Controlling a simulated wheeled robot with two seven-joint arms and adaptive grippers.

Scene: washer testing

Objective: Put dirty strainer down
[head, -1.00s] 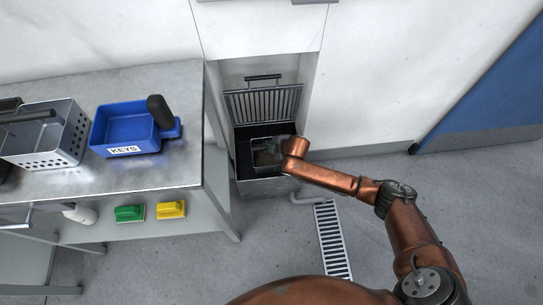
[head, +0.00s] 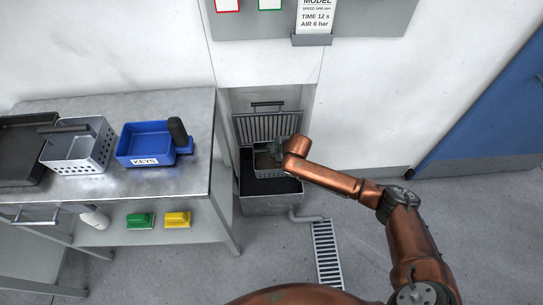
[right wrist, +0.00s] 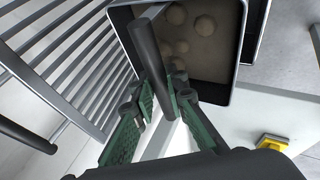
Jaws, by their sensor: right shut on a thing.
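The dirty strainer (head: 270,173), a metal basket with perforated sides, hangs above the dark-bottomed metal basin (head: 270,207) in the wall recess. In the right wrist view the strainer (right wrist: 215,70) has a brownish inside with several round lumps. My right gripper (head: 278,148) is shut on its dark bar handle; in the right wrist view the green-padded fingers (right wrist: 160,105) close on the handle (right wrist: 147,50). Part of the strainer is hidden behind the gripper. My left gripper is not in view.
The raised grate (head: 268,127) stands behind the basin. The steel table (head: 120,190) at left holds a second perforated basket (head: 82,157), a blue KEYS bin (head: 145,146) and a dark tray (head: 25,150). A floor drain (head: 326,255) lies right of the basin.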

